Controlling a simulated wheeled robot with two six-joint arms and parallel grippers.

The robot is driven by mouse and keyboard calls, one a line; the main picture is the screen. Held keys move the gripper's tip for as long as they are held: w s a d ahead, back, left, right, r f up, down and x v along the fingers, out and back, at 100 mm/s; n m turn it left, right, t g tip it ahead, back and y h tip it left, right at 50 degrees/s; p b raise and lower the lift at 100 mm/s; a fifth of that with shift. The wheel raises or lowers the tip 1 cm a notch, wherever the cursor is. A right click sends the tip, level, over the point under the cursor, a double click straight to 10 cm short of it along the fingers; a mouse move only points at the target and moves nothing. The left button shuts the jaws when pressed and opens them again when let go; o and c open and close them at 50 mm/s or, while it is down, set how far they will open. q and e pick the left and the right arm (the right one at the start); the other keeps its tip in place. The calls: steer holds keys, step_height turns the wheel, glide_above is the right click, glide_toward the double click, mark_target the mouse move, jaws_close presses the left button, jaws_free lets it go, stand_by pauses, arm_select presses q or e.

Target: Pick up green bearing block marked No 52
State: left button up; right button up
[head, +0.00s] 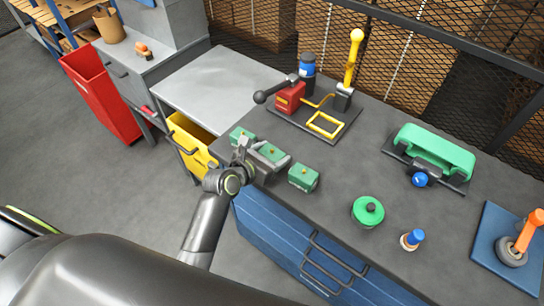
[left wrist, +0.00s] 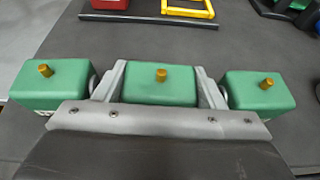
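Three green bearing blocks, each with a brass knob on top, stand in a row near the bench's front left edge: a left one (head: 241,136), a middle one (head: 272,153) and a right one (head: 303,178). In the left wrist view the middle block (left wrist: 160,86) sits between the fingers of my left gripper (left wrist: 159,90), one finger close along each side. I cannot tell whether they press on it. The left block (left wrist: 52,84) and right block (left wrist: 258,92) lie just outside the fingers. The front markings are hidden or too small to read. My right gripper is out of view.
Behind the blocks is a fixture (head: 322,124) with a red block, a yellow frame and a tall yellow lever. To the right are a green round knob (head: 368,211), a blue-topped peg (head: 412,239) and a green cover (head: 434,150). The bench between these is clear.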

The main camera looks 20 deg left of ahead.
arm_select(q)
steer(key=c, duration=0.5)
steer(key=shift+r, duration=0.1)
steer(key=shift+c, duration=0.8)
